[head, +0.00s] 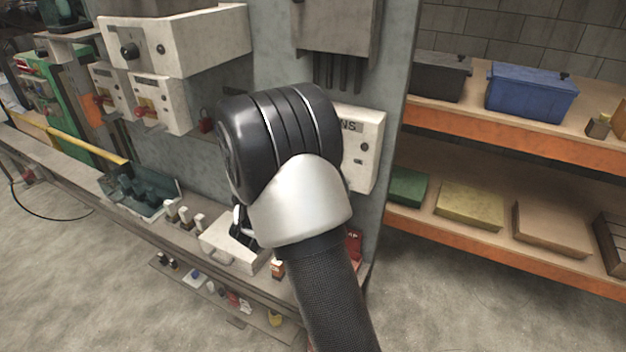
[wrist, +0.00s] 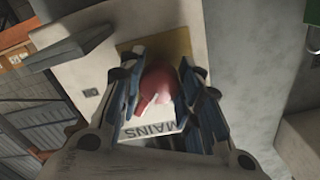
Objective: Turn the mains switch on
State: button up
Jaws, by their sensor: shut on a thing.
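The mains switch box (head: 362,150) is a pale box on the grey panel in the head view, partly hidden behind my arm. In the wrist view the box (wrist: 85,60) carries the word MAINS, a yellowish plate (wrist: 172,46) and a red switch handle (wrist: 158,88). My gripper (wrist: 160,90) has its two fingers on either side of the red handle and is shut on it. The handle's exact setting is hard to tell.
Other pale control boxes (head: 160,104) are on the panel at left. A bench ledge (head: 215,262) with small items runs below. Shelves at right hold a blue bin (head: 530,92) and flat boxes. A grey bar (wrist: 68,46) sticks out beside the handle in the wrist view.

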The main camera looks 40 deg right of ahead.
jog(key=m+b, duration=0.4)
jog(key=b, duration=0.1)
jog(key=m+b, duration=0.1)
jog(key=b, duration=0.2)
jog(key=shift+f+m, duration=0.25)
jog(key=shift+m, duration=0.15)
jog(key=m+b, duration=0.2)
jog(key=b, duration=0.2)
jog(key=shift+r+m, duration=0.1)
jog(key=shift+m, duration=0.3)
jog(key=shift+r+m+b, duration=0.15)
jog(key=shift+m+b, duration=0.45)
jog(key=shift+b, duration=0.4)
jog(key=shift+r, duration=0.1)
jog(key=o, duration=1)
jog(key=shift+o, duration=0.2)
jog(key=v, duration=1.2)
jog(key=shift+w, duration=0.15)
